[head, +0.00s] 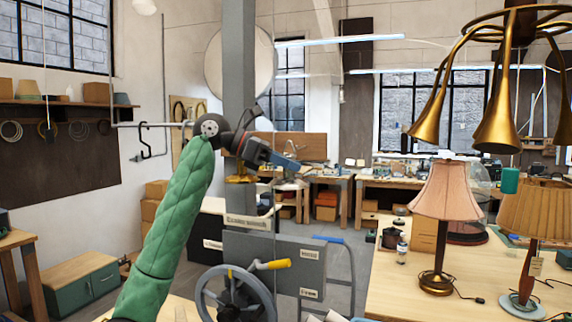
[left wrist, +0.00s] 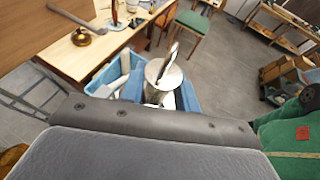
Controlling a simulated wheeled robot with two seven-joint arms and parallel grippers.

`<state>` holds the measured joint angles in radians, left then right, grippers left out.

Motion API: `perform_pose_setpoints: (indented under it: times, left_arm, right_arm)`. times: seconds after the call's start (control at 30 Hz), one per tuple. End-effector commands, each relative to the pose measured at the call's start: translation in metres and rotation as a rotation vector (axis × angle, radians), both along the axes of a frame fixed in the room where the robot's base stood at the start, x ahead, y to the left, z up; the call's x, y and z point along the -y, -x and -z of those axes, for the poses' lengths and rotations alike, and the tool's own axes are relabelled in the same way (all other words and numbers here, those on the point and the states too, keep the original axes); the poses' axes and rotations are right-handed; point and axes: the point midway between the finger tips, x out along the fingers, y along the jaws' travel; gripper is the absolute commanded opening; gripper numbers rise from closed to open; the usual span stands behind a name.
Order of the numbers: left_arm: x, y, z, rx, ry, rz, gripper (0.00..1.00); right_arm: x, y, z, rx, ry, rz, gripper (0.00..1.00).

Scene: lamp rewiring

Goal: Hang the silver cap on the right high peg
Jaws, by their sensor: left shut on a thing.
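My left gripper (head: 292,163) is at the end of the green-sleeved arm, raised near the middle of the head view, in front of the grey column. In the left wrist view a silver metal piece (left wrist: 163,76), apparently the silver cap, sits at the jaws between blue parts. The gripper is shut on it; its lower part is partly hidden by the gripper's body. In the head view the cap is too small to make out clearly. I cannot tell which peg is the right high peg. My right gripper is not in view.
A grey column (head: 239,65) stands close behind the gripper. A rail with a black S-hook (head: 146,142) is at left. A handwheel (head: 240,296) is below. Brass lamp horns (head: 497,125) hang at right above a wooden table (head: 400,290) with a pink-shaded lamp (head: 446,190).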

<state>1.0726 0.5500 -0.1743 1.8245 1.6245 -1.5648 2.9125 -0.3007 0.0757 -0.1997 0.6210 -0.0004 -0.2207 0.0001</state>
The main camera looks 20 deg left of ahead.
Motion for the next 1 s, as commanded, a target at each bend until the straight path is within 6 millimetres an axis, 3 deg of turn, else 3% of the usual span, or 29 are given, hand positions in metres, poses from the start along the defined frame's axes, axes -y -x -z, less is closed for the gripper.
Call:
perform_pose_setpoints:
  times: [1.0]
  left_arm:
    - [0.001, -0.041, 0.002, -0.001, 0.001, 0.0, 0.07]
  right_arm:
    - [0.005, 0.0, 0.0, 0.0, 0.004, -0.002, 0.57]
